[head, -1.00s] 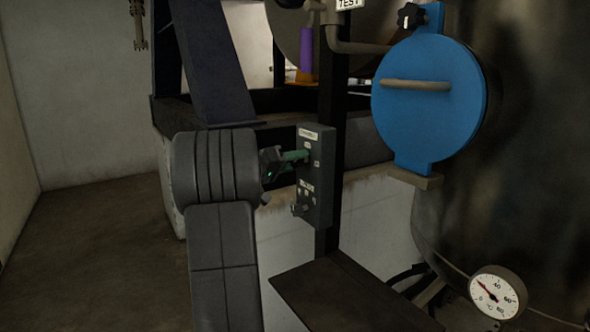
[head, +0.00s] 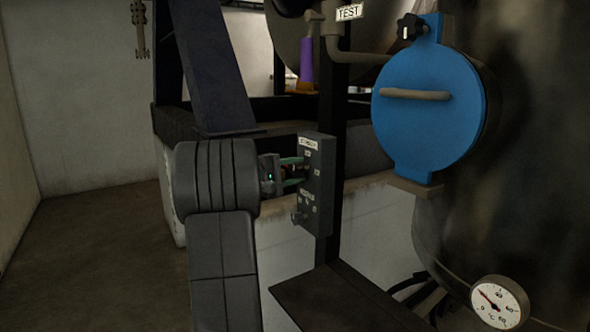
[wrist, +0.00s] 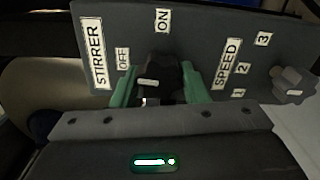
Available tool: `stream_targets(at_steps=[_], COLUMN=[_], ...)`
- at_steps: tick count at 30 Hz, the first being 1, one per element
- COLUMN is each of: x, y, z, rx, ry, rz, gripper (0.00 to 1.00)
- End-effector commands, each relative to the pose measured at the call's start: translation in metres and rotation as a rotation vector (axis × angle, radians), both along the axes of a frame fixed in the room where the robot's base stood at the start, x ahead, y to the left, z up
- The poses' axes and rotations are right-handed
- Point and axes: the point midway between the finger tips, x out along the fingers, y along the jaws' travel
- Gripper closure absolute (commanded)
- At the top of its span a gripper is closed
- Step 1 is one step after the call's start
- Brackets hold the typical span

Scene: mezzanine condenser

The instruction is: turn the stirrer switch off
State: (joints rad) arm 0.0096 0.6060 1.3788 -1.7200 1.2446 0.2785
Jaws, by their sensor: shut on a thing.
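The stirrer switch (wrist: 158,72) is a dark knob on a grey control panel (wrist: 205,45) marked STIRRER, with an OFF label (wrist: 123,60) to its left and an ON label (wrist: 163,20) above it. My gripper (wrist: 159,88) has its two green fingers on either side of the knob and is shut on it. A pale mark shows on the knob, but I cannot tell clearly which label it points to. In the head view my gripper (head: 292,174) reaches the panel (head: 318,190) from the left, and its fingers hide most of the switch.
A speed knob (wrist: 293,82) sits at the right of the panel, beside a SPEED label (wrist: 227,64) and numbers. In the head view a blue round hatch (head: 428,100) and a dial gauge (head: 499,303) are to the right. A dark plate (head: 345,300) lies below the panel.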

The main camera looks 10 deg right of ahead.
Motion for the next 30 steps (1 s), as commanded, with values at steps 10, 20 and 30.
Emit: stream_targets(at_steps=[10, 20, 30], x=[0.0003, 0.0003, 0.0002], y=[0.0004, 0.0004, 0.0003], z=[-0.0004, -0.0009, -0.0010], rx=[-0.037, -0.041, -0.040], ry=[0.100, 0.112, 0.111], rz=[0.002, 0.002, 0.001], gripper=[0.82, 0.82, 0.38])
